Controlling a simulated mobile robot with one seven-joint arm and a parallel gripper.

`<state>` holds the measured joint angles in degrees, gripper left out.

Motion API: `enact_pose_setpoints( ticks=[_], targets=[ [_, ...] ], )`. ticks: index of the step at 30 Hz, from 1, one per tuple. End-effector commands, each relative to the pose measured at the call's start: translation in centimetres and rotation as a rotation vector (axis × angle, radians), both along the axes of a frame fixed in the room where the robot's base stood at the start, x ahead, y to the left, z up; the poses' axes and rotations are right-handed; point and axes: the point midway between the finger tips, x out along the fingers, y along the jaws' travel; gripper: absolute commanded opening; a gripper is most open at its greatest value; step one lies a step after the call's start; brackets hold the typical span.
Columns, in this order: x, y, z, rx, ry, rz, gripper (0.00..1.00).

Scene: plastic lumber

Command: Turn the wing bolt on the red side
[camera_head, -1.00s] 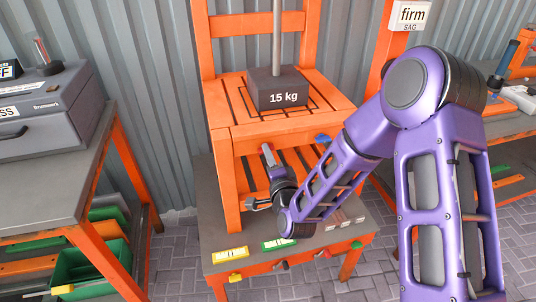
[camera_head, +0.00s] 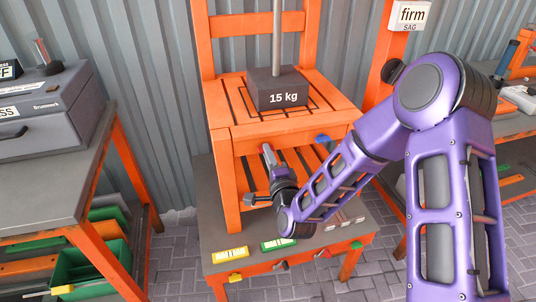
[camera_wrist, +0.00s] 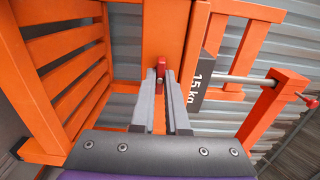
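The red wing bolt (camera_wrist: 161,67) sits at the front of an orange post (camera_wrist: 165,30) of the chair. In the wrist view it stands between my fingertips. My gripper (camera_wrist: 161,78) appears shut on its wing, with a finger close against each side. In the head view my gripper (camera_head: 268,157) is at the chair's front, below the seat, with a bit of red showing at the tips. A blue wing bolt (camera_head: 322,138) shows on the seat's front right corner. The red bolt's shaft is hidden.
The orange chair (camera_head: 285,115) carries a dark weight block (camera_head: 278,92) on a rod and stands on a grey low table (camera_head: 215,200). Coloured labels and knobs line that table's front. A workbench (camera_head: 45,180) stands left; a corrugated wall is behind.

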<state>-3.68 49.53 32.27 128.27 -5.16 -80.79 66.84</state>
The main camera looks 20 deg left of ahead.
Motion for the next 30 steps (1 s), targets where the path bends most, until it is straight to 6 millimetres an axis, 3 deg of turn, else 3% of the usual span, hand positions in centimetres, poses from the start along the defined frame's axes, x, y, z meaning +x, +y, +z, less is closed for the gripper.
enact_pose_setpoints(
  ticks=[1, 5, 17, 20, 30],
  targets=[
    [0.0, 0.0, 0.0, -0.001, 0.001, -0.001, 0.2],
    [0.0, 0.0, 0.0, -0.001, 0.0, -0.001, 0.42],
    [-0.6, -0.4, 0.0, -0.002, 0.001, 0.0, 0.42],
    [-1.9, -1.2, -0.1, -0.002, 0.002, 0.0, 0.42],
    [-8.7, -5.3, 0.5, -0.003, 0.009, 0.001, 0.42]
  ],
)
